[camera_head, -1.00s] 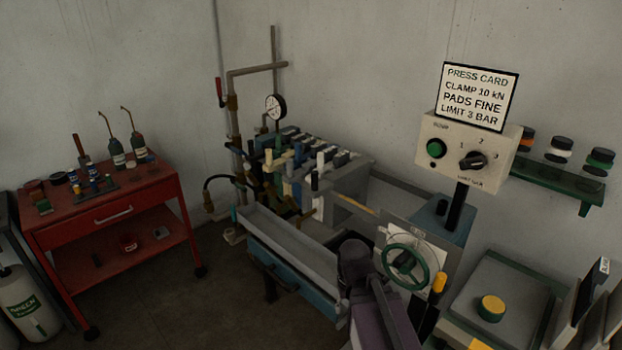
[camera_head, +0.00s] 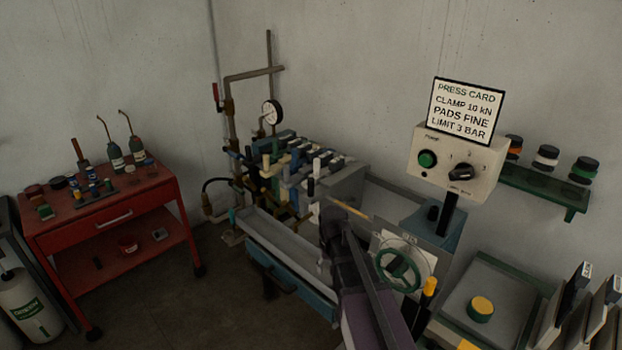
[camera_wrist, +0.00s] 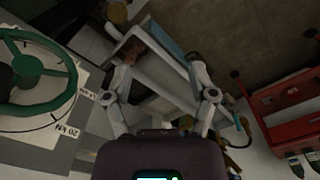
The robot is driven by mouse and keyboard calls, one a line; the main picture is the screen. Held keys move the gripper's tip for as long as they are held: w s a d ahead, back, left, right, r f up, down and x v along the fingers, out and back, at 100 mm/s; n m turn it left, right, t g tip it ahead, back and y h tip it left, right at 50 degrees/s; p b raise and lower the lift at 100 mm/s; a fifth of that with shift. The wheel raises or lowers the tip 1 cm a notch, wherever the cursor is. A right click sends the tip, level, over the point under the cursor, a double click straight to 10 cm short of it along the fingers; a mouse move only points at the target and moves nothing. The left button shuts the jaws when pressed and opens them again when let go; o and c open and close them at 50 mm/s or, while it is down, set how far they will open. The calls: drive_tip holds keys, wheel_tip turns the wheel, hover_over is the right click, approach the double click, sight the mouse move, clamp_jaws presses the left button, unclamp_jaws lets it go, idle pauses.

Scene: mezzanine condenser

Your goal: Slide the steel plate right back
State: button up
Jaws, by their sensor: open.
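A plain grey steel plate (camera_head: 346,184) stands upright at the near end of the row of coloured plates on the press in the head view. My arm partly covers the area just in front of it. My gripper (camera_wrist: 165,55) is open in the wrist view, its two fingers spread wide with nothing held between them. A pale grey trough-like surface lies beyond the fingers. In the head view the dark end of my arm reaches over the press near the grey plate, but I cannot tell whether it touches it.
A green handwheel (camera_head: 398,270) with a dial stands right of my arm. A control box (camera_head: 455,165) with a sign rises behind it. The plate pack (camera_head: 285,165) and pipes lie beyond. A red trolley (camera_head: 110,215) is at left, with clear floor between.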

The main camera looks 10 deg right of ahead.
sight(311, 186)
drive_tip(key=w+r+m+p, duration=0.1)
drive_tip(key=w+r+p, duration=0.5)
drive_tip(key=w, duration=0.5)
drive_tip(key=w+r+m+p, duration=0.1)
drive_tip(key=w+r+p, duration=0.5)
drive_tip(key=w, duration=0.6)
drive_tip(key=w+r+m+p, duration=0.1)
drive_tip(key=w+r+p, duration=0.5)
drive_tip(key=w, duration=0.6)
drive_tip(key=shift+r, duration=0.85)
drive_tip(key=shift+f, duration=0.2)
wheel_tip(311, 186, down, 13)
drive_tip(key=b, duration=1.3)
drive_tip(key=shift+f+b, duration=0.2)
drive_tip(key=shift+b, duration=0.15)
